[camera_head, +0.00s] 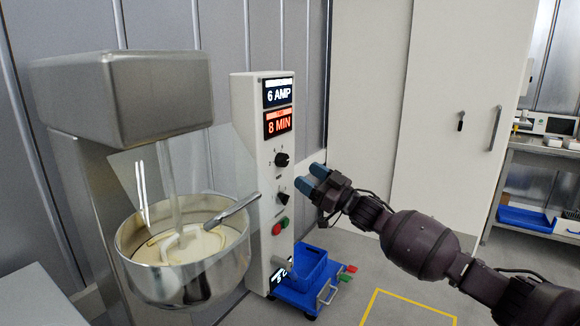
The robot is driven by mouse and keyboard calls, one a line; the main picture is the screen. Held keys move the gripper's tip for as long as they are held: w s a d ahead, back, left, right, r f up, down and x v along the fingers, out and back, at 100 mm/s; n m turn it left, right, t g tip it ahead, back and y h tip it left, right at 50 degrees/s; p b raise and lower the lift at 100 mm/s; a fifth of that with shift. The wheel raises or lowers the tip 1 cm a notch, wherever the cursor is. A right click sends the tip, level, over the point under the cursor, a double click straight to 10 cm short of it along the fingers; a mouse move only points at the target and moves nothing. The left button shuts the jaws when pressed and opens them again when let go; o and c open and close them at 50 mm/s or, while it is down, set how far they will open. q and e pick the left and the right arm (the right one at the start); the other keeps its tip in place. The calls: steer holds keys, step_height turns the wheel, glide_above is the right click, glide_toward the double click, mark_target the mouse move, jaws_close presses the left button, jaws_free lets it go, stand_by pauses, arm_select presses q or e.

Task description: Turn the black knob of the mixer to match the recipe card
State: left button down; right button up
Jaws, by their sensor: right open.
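The mixer (125,100) stands at the left, with a steel bowl (190,278) holding pale dough. Its white control panel (242,110) carries an upper black knob (282,160) and a lower black knob (282,197). The marks around the knobs are too small to read. Displays above read "6 AMP" (277,93) and "8 MIN" (278,123). My right gripper (314,178), with blue fingertips, is open and empty just right of the panel, at a height between the two knobs, apparently not touching either. I cannot make out a recipe card. My left gripper is not in view.
A green button (285,222) and a red button (276,229) sit below the knobs. A white cabinet (440,120) is behind. Floor with yellow marking (400,297) is clear at front right.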

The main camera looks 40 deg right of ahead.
mark_target(286, 162)
steer(key=shift+x, duration=3.1)
steer(key=shift+c, duration=0.3)
steer(key=c, duration=0.7)
steer(key=shift+c, duration=0.8)
